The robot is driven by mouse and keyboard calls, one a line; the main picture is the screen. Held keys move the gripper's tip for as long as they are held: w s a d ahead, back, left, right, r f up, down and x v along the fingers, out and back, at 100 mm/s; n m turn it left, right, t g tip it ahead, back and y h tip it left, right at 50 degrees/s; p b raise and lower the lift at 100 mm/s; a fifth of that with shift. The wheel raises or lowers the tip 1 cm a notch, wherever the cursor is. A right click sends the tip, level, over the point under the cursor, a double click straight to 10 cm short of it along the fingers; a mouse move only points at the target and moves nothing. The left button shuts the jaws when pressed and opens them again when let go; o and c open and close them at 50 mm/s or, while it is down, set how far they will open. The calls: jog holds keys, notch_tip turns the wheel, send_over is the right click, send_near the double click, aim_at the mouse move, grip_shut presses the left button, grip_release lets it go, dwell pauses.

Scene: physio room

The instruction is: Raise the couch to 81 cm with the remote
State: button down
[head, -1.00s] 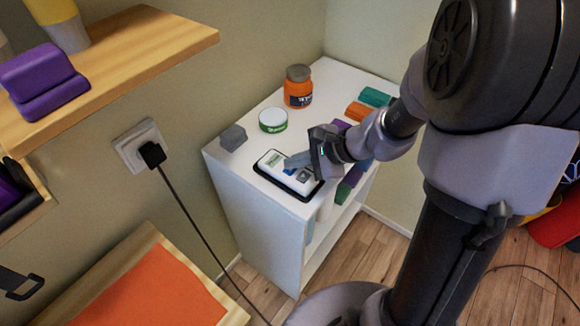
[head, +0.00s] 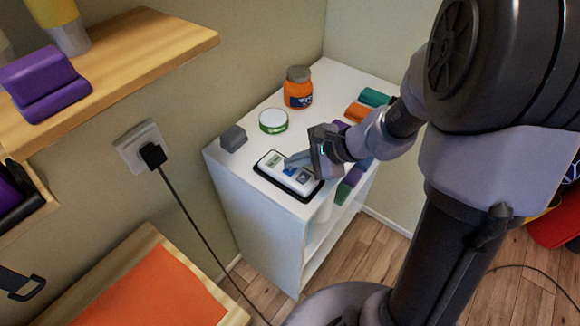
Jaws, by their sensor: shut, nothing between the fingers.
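The remote (head: 300,184) is a white handset with a dark rim, lying flat near the front edge of the white cabinet top. It has a small grey-green display at its upper left end and blue and grey buttons. My gripper (head: 288,163) is shut and empty, with its fingertips over the remote beside the display. Whether the tips touch a button is too small to tell, and the display's figures cannot be read. The couch cannot be made out for sure in this view.
On the cabinet (head: 222,170) stand a grey block (head: 233,138), a green-and-white tin (head: 273,120), an orange jar (head: 298,88) and several coloured rolls (head: 374,97). A wooden shelf (head: 140,50) with a purple block (head: 44,82) juts out at left. A cable hangs from the wall socket (head: 138,145).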

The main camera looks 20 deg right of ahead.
aim_at(294, 171)
jog(key=shift+r, duration=0.55)
jog(key=shift+r+p, duration=0.1)
jog(key=shift+p, duration=0.25)
notch_tip(294, 171, up, 5)
jog(key=p, duration=0.4)
dwell(0.4)
